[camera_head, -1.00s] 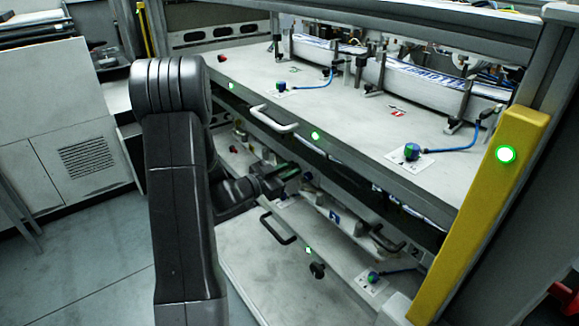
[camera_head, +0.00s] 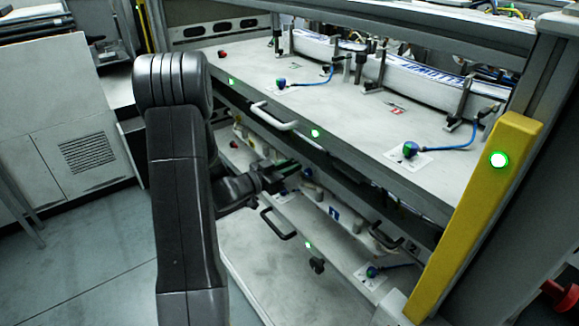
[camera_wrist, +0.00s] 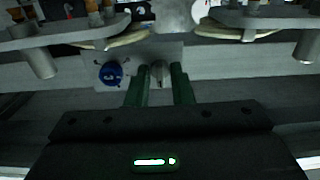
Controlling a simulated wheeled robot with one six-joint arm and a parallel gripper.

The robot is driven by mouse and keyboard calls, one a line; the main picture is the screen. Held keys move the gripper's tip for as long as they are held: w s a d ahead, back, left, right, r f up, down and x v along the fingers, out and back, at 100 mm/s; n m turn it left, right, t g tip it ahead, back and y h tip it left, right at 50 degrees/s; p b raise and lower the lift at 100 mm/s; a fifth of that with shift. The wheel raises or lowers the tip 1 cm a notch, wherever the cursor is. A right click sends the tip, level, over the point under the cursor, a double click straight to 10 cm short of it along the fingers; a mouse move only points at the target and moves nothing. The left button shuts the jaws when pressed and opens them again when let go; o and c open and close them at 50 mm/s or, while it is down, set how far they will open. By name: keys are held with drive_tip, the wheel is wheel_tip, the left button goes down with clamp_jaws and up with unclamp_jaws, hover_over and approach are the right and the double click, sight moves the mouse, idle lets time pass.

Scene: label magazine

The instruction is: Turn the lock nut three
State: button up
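My gripper (camera_head: 288,172) reaches into the space between the upper and lower shelves. In the wrist view, its two green fingers (camera_wrist: 160,76) are apart, with a small grey rounded piece (camera_wrist: 158,72) between their tips. Gaps seem to show on both sides of it; I cannot tell whether a finger touches it. A blue knob (camera_wrist: 110,73) sits on a pale plate just left of the fingers. No label marks which piece is lock nut three. In the head view, the piece at the fingertips is too small and dark to make out.
The upper shelf (camera_head: 350,120) with its handle (camera_head: 274,117) overhangs my gripper. The lower shelf has a black handle (camera_head: 277,224) and a dark knob (camera_head: 317,266) on its front. In the wrist view, metal brackets (camera_wrist: 75,35) stand on both sides. A yellow post (camera_head: 470,220) is at right.

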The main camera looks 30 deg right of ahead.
drive_tip(key=shift+o, duration=0.6)
drive_tip(key=s+a+b, duration=0.1)
drive_tip(key=a+b, duration=0.1)
drive_tip(key=a, duration=1.1)
drive_tip(key=shift+a, duration=0.4)
drive_tip(key=shift+s+d, duration=0.1)
drive_tip(key=shift+d, duration=0.05)
drive_tip(key=w+d+p, duration=0.1)
drive_tip(key=d+p, duration=0.1)
drive_tip(key=d, duration=1.1)
drive_tip(key=shift+d, duration=0.3)
drive_tip(key=shift+w, duration=0.1)
